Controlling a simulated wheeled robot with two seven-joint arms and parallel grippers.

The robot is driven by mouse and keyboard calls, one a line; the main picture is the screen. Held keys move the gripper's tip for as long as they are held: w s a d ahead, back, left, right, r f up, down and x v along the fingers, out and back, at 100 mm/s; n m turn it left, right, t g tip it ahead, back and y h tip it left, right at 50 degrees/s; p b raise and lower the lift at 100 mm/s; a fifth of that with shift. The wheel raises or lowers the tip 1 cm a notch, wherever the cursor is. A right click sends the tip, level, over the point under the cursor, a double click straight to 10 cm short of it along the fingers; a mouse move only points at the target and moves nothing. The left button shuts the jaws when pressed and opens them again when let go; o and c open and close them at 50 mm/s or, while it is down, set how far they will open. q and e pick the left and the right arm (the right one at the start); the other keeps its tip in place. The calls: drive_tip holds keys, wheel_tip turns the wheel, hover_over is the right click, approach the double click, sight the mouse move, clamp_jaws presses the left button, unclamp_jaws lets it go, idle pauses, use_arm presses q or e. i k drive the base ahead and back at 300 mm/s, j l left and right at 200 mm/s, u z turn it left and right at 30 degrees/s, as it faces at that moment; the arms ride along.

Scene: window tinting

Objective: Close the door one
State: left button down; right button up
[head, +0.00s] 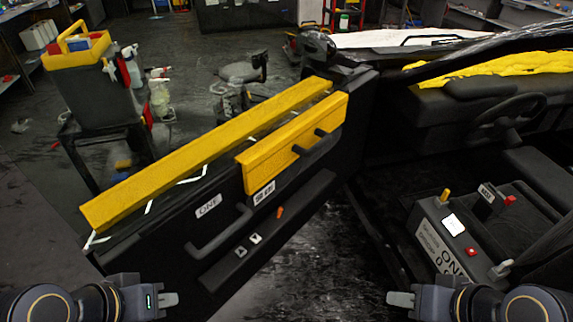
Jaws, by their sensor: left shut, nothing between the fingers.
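Door one (290,215), a black car door panel labelled "ONE", stands swung open on the left of the car in the head view. A yellow strip (205,150) lies along its top edge. A smaller yellow panel (290,150) with a dark handle sits on its inner face. A black pull handle (220,235) is lower down. My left gripper (170,300) is shut and empty, low in front of the door's near end, apart from the handle. My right gripper (398,299) is at the lower middle, by the door opening; its jaw gap is not clear.
The car interior is at right, with a steering wheel (507,118), a dark seat and a labelled control box (440,240). A yellow-topped cart (95,95) with bottles stands behind the door. Bare floor (300,260) shows between door and car.

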sight(185, 239)
drive_tip(key=k+j, duration=0.1)
drive_tip(key=j, duration=0.35)
drive_tip(key=k+j, duration=0.1)
drive_tip(key=j, duration=0.75)
drive_tip(key=k+j+z, duration=0.05)
